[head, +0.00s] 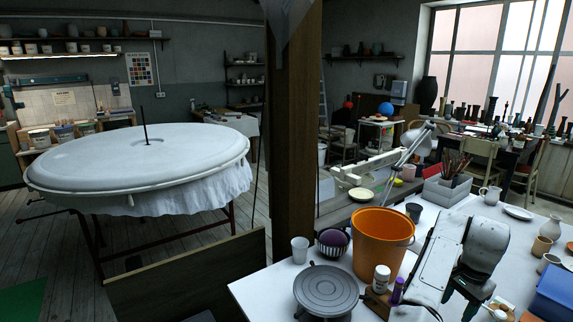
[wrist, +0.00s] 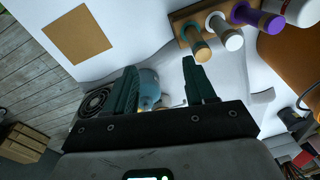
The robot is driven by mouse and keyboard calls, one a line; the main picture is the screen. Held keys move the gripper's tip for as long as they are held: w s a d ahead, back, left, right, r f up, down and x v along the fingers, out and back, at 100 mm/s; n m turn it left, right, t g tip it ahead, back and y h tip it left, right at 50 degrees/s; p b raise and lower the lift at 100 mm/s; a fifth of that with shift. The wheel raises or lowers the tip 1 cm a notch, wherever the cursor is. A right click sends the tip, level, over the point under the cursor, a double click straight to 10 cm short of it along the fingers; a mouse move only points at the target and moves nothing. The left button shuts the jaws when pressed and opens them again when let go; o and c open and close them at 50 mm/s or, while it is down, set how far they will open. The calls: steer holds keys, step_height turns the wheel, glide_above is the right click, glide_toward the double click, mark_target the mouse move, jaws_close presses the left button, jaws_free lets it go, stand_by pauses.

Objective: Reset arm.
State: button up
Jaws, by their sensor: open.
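My gripper (wrist: 162,88) shows in the wrist view with its two dark green fingers spread apart. No object is held between the fingertips. A rounded blue-grey thing shows behind the left finger, partly hidden; I cannot tell what it is. In the head view my arm (head: 465,255) is bent over the right part of the white table (head: 262,292).
An orange bucket (head: 383,245), a grey turntable (head: 326,290) and a white cup (head: 300,250) stand left of my arm. A wooden rack (wrist: 184,17) with several capped bottles lies near the fingers in the wrist view. A blue box (head: 553,290) is at the right edge.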

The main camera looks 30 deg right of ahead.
steer(key=s+a+f+n, duration=0.4)
steer(key=s+a+n, duration=0.1)
steer(key=a, duration=0.6)
steer(key=s+a+f+n, duration=0.4)
steer(key=a+n, duration=0.3)
steer(key=a, duration=0.5)
steer(key=s+a+f+n, duration=0.5)
steer(key=s+a+n, duration=0.1)
steer(key=a, duration=0.5)
steer(key=shift+s+a+n, duration=0.15)
steer(key=shift+s+n, duration=0.15)
steer(key=shift+s, duration=0.05)
steer(key=shift+f, duration=0.1)
steer(key=shift+c, duration=0.5)
